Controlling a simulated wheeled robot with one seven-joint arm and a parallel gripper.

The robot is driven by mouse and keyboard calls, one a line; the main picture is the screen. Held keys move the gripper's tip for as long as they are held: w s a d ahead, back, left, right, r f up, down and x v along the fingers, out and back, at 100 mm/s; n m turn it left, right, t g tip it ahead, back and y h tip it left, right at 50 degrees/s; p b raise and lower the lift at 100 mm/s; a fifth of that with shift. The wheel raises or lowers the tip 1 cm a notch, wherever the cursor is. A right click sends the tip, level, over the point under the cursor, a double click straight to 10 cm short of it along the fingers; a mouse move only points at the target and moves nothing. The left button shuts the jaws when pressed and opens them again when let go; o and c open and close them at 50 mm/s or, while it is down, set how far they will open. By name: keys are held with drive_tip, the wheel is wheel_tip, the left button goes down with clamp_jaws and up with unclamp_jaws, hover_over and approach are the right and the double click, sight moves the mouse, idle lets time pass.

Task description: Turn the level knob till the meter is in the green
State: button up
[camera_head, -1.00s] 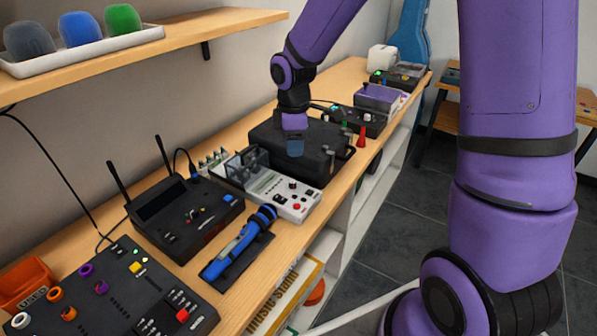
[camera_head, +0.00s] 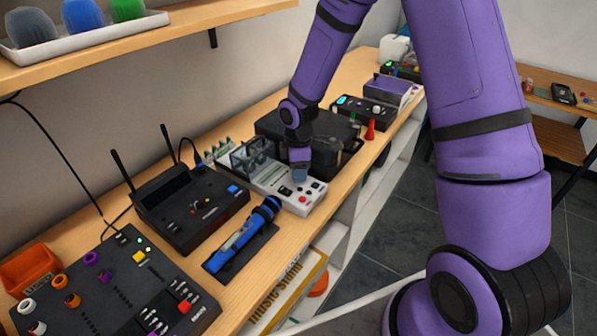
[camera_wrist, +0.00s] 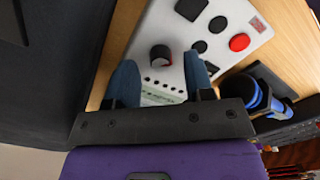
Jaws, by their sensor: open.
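The white instrument (camera_head: 313,198) lies on the bench below my gripper (camera_head: 300,178). In the wrist view, its white panel (camera_wrist: 185,25) carries a round black knob with a red mark (camera_wrist: 160,55), black buttons and a red button (camera_wrist: 239,42). A pale greenish display (camera_wrist: 160,97) is partly hidden behind my gripper; its reading cannot be made out. My gripper (camera_wrist: 161,72) is open, its blue fingers on either side of the knob in the picture. I cannot tell whether they touch it. In the head view my gripper hides the knob.
A blue microphone (camera_head: 240,238) lies in a dark holder in front of the instrument. A black receiver with antennas (camera_head: 180,212) and a mixer (camera_head: 110,290) are to the left. A black case (camera_head: 285,122) stands behind. The shelf (camera_head: 190,25) overhangs the back.

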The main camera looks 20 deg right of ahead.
drive_tip(key=shift+f, duration=0.6)
clamp_jaws()
drive_tip(key=shift+m, duration=0.4)
drive_tip(key=m, duration=0.3)
drive_tip(key=shift+m, duration=2.5)
